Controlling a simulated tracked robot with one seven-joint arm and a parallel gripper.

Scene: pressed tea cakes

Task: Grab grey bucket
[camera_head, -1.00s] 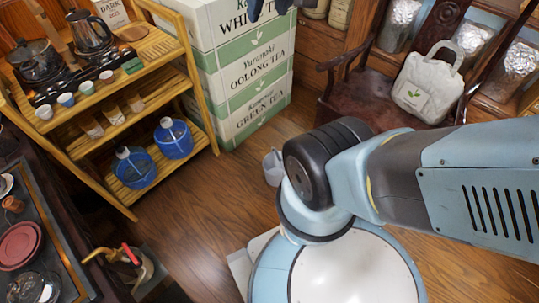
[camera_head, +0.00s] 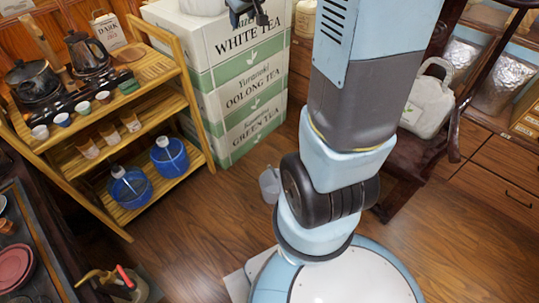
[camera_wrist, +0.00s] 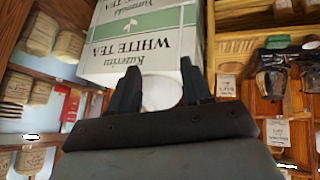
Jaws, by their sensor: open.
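A small grey bucket (camera_head: 270,184) stands on the wooden floor in the head view, in front of the tea boxes. My arm stands just right of it and may cover a little of its edge. My gripper (camera_head: 248,17) is at the top of the head view, high in front of the White Tea box and well above the bucket. The wrist view shows its two dark fingers apart (camera_wrist: 160,66), with nothing held. A pale round object (camera_wrist: 162,92) shows between and beyond them. I cannot make out the bucket in the wrist view.
Stacked tea boxes (camera_head: 228,82) stand behind the bucket. A bamboo shelf (camera_head: 192,88) with teaware and two blue bottles is at left. A dark chair (camera_head: 405,165) with a white bag (camera_head: 428,103) is at right. Floor left of the bucket is clear.

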